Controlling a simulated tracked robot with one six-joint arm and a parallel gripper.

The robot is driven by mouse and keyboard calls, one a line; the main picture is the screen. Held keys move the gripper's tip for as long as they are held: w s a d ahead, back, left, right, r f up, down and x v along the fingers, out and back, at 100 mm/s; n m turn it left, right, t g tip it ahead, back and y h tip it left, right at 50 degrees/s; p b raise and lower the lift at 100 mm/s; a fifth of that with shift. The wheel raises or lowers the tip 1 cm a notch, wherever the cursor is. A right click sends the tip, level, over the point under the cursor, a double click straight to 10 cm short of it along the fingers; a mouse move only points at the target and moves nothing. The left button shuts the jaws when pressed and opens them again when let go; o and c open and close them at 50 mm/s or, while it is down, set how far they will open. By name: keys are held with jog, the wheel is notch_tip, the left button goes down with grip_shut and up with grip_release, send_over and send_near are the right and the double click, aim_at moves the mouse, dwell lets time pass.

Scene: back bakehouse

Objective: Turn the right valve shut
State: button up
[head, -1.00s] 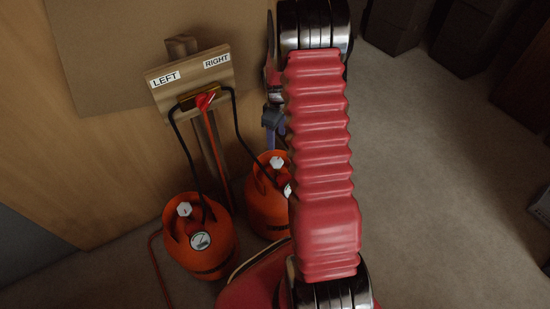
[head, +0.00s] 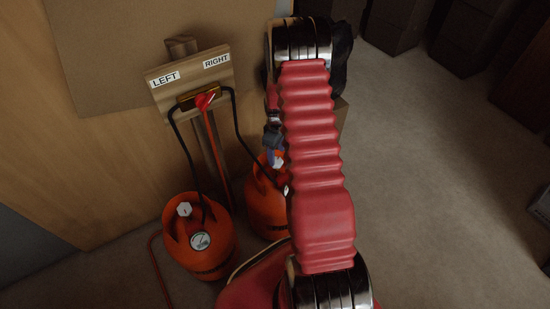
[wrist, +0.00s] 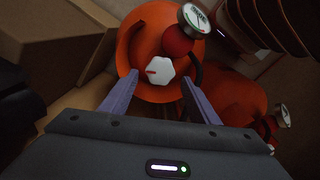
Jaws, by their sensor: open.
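The right orange gas cylinder (head: 264,209) stands by the wall under the RIGHT label (head: 216,61), partly behind my arm. Its valve has a white knob, mostly hidden by my gripper (head: 272,156) in the head view. In the wrist view the white six-sided knob (wrist: 158,72) with a red mark shows on the orange cylinder top (wrist: 148,27). My gripper's purple fingers (wrist: 160,77) are open, with one tip on either side of the knob and gaps visible. Whether the tips are down at the knob's height I cannot tell.
The left orange cylinder (head: 203,258) with its white knob (head: 184,209) stands nearby. A wooden board holds a red changeover lever (head: 205,101) with black hoses running down to the cylinders. A gauge (wrist: 195,18) sits close beside the knob. A cardboard box (wrist: 65,42) is near.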

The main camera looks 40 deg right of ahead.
aim_at(276, 161)
jog(key=shift+f, duration=1.9)
jog(key=shift+c, duration=0.6)
jog(key=c, duration=0.9)
jog(key=shift+a, duration=0.2)
jog(key=shift+d, duration=0.15)
